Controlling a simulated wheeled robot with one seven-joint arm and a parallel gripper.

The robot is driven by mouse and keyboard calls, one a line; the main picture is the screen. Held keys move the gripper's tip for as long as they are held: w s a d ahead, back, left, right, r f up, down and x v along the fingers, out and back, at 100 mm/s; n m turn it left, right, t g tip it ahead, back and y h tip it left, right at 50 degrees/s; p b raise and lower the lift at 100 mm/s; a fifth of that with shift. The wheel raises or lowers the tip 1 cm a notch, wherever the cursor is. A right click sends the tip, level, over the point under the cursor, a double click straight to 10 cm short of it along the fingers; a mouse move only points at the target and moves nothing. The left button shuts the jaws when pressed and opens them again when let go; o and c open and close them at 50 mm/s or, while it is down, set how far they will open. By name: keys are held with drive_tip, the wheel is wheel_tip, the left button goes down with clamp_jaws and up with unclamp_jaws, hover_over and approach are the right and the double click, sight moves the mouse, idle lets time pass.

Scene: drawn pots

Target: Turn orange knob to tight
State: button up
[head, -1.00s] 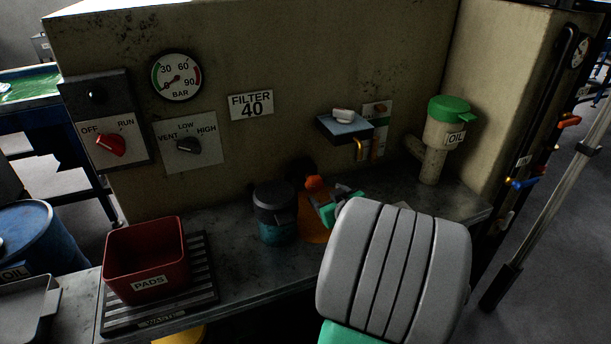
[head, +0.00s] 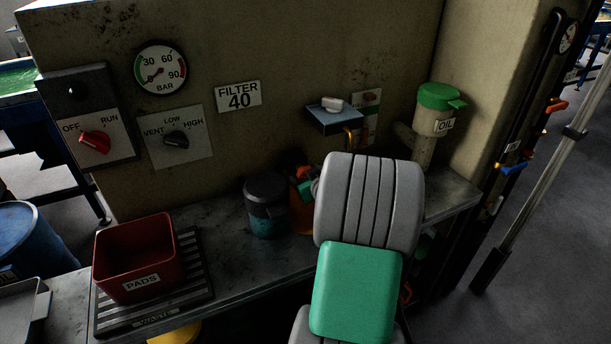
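An orange knob (head: 302,172) shows as a small patch at the back of the grey bench, above an orange body (head: 300,213) that is mostly hidden behind my arm. My gripper (head: 306,187) is at the orange knob, with only small dark and green parts of it showing. My grey and green arm hides most of the gripper. I cannot see whether its fingers touch the knob or are closed on it. No "tight" mark can be read here.
A dark jar with a teal base (head: 266,208) stands just left of the orange body. A red PADS bin (head: 137,258) sits on a slotted tray (head: 200,275). A small shelf (head: 335,119) and an OIL bottle (head: 436,115) are behind and right. Bench between bin and jar is clear.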

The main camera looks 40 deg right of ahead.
drive_tip(key=c, duration=1.3)
drive_tip(key=shift+o, duration=0.2)
drive_tip(key=shift+f+m+t+y+b, duration=0.15)
drive_tip(key=shift+m+t+y+b, duration=0.15)
drive_tip(key=shift+m+y+b, duration=1)
drive_tip(key=shift+m+b, duration=0.2)
drive_tip(key=shift+m, duration=0.4)
drive_tip(key=m+t+y, duration=0.1)
drive_tip(key=m, duration=0.1)
drive_tip(key=shift+m, duration=0.3)
drive_tip(key=shift+a+m+t+y, duration=0.1)
drive_tip(key=shift+m+t+y, duration=0.5)
drive_tip(key=shift+m+y, duration=0.5)
drive_tip(key=shift+r+m, duration=0.2)
drive_tip(key=shift+m, duration=0.1)
